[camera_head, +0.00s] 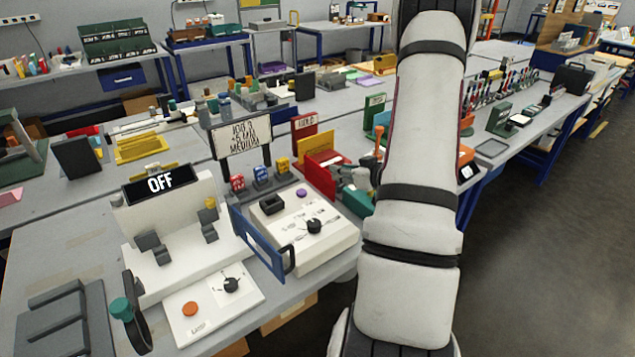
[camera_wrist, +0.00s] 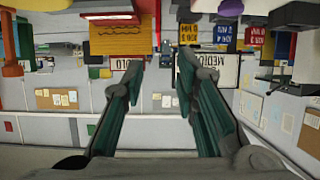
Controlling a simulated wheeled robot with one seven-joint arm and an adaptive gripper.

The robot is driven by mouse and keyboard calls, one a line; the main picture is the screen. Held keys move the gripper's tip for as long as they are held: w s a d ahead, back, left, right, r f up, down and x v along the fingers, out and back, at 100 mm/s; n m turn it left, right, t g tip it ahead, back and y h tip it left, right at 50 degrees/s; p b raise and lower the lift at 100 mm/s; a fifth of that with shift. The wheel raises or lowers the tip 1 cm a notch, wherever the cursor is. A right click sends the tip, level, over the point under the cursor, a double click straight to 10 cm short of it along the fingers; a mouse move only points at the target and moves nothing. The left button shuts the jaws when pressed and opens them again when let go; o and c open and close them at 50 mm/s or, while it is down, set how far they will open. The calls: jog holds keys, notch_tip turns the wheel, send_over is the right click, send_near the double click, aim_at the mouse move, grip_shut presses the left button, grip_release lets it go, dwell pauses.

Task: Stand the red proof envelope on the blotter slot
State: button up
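A red upright piece (camera_head: 319,178) stands by a yellow panel (camera_head: 319,160) and a small signed red board (camera_head: 304,128), just left of my gripper; I cannot tell for certain if it is the proof envelope. In the wrist view, which looks upside down, the yellow panel (camera_wrist: 120,40) with red beyond it (camera_wrist: 112,8) lies at the upper left. My gripper (camera_wrist: 163,74) is open, with nothing between its fingertips. It also shows in the head view (camera_head: 350,175), partly hidden by my arm. I cannot make out the blotter slot with certainty.
A white console with a black knob (camera_head: 314,226) and a blue handle frame (camera_head: 262,245) stands at the near bench edge. Left of it are a white machine with an OFF display (camera_head: 160,183) and a grey slotted block (camera_head: 65,322). Open floor (camera_head: 560,250) lies at right.

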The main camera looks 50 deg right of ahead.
aim_at(318, 165)
jog(key=x, duration=0.8)
jog(key=shift+w+b, duration=0.2)
jog(key=shift+b, duration=0.15)
jog(key=shift+x, duration=2.6)
jog(key=shift+d+r, duration=0.1)
grip_shut()
